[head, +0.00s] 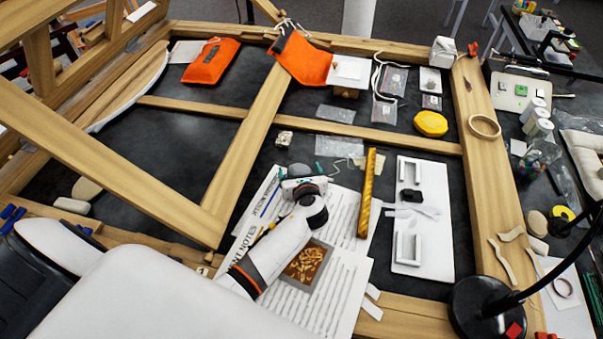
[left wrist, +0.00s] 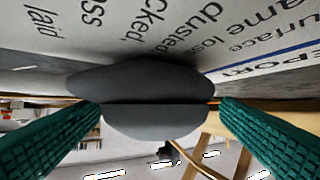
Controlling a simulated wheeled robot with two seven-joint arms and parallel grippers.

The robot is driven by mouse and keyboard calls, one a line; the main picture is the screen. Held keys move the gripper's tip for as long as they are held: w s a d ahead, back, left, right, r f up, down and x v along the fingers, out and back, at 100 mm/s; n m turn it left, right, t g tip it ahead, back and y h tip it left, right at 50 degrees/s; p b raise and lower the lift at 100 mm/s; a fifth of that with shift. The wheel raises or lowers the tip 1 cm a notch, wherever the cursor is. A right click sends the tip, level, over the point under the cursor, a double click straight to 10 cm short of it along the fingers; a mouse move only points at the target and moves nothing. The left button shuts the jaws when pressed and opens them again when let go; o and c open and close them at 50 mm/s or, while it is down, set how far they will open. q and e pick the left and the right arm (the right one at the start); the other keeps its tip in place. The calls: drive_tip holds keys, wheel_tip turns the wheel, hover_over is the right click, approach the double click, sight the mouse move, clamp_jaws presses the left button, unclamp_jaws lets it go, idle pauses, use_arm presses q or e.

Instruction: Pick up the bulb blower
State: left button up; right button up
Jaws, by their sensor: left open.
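The bulb blower appears as a dark grey rounded bulb (head: 299,170) at the top edge of the printed papers in the head view, partly hidden by my left gripper (head: 302,184). In the left wrist view the grey bulb (left wrist: 145,82) fills the middle, with a dark seam across it. My left gripper's green ridged fingers (left wrist: 160,108) stand apart, one at each side of the bulb. They look close to its sides, but I cannot tell whether they touch it. My right gripper is in neither view.
Printed papers (head: 342,294) with a framed gilt piece (head: 306,264) lie under my left arm. A golden bar (head: 367,193) and a white board (head: 429,245) lie to the right. Wooden beams (head: 245,165) cross the dark surface. A lamp base (head: 487,308) stands at lower right.

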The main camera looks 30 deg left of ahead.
use_arm(q)
drive_tip(key=shift+w+a+f, duration=0.25)
drive_tip(key=shift+w+a, duration=0.05)
drive_tip(key=shift+w, duration=0.1)
drive_tip(key=shift+s, duration=0.1)
drive_tip(key=c, duration=1)
drive_tip(key=shift+r, duration=0.1)
drive_tip(key=shift+c, duration=0.2)
